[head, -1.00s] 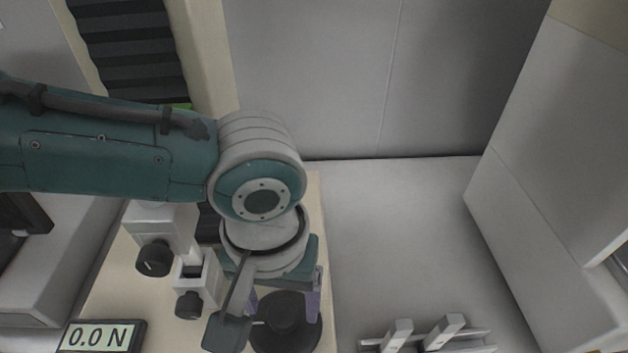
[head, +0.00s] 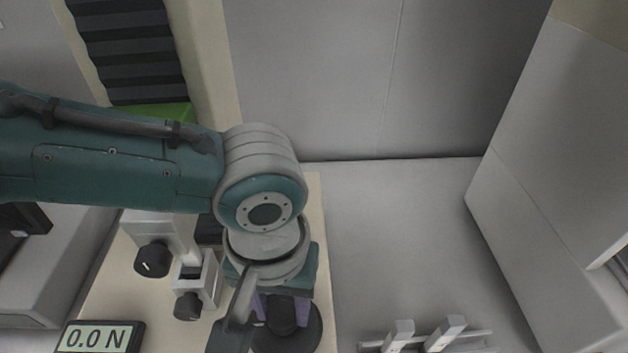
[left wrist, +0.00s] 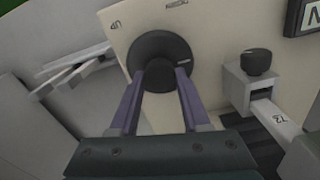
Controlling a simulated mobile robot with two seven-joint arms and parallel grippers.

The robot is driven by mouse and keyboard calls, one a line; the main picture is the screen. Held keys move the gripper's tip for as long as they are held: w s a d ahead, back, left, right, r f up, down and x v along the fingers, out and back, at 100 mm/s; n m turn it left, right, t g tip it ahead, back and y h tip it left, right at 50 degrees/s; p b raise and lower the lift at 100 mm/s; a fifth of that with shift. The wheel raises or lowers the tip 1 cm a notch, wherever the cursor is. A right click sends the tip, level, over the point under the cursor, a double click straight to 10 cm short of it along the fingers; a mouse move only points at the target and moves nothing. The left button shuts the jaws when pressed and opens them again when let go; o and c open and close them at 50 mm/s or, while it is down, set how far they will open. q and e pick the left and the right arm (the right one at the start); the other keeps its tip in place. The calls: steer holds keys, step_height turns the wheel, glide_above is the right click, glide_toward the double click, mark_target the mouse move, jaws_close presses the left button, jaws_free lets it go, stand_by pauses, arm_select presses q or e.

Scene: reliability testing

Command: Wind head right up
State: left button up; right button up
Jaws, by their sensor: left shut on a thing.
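The round black handwheel (head: 303,338) lies on the cream base plate, low in the middle of the head view. It also shows in the left wrist view (left wrist: 150,45), with a raised hub at its middle and small lettering on the panel beside it, which I cannot read surely. My left gripper (head: 283,311) is over the wheel, its two purple fingers shut on the hub. In the left wrist view my left gripper (left wrist: 161,80) has a finger on each side of the hub. The machine's head is not clearly seen. My right gripper is not in view.
Pale clamps with black knobs (head: 152,260) stand left of the wheel. A display (head: 101,337) reads 0.0 N. Dark ribbed bellows (head: 125,50) with a green part (head: 155,112) rise behind. A grey rack (head: 428,337) is at front right; the grey surface beyond is clear.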

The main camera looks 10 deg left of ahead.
arm_select(q)
jaws_close()
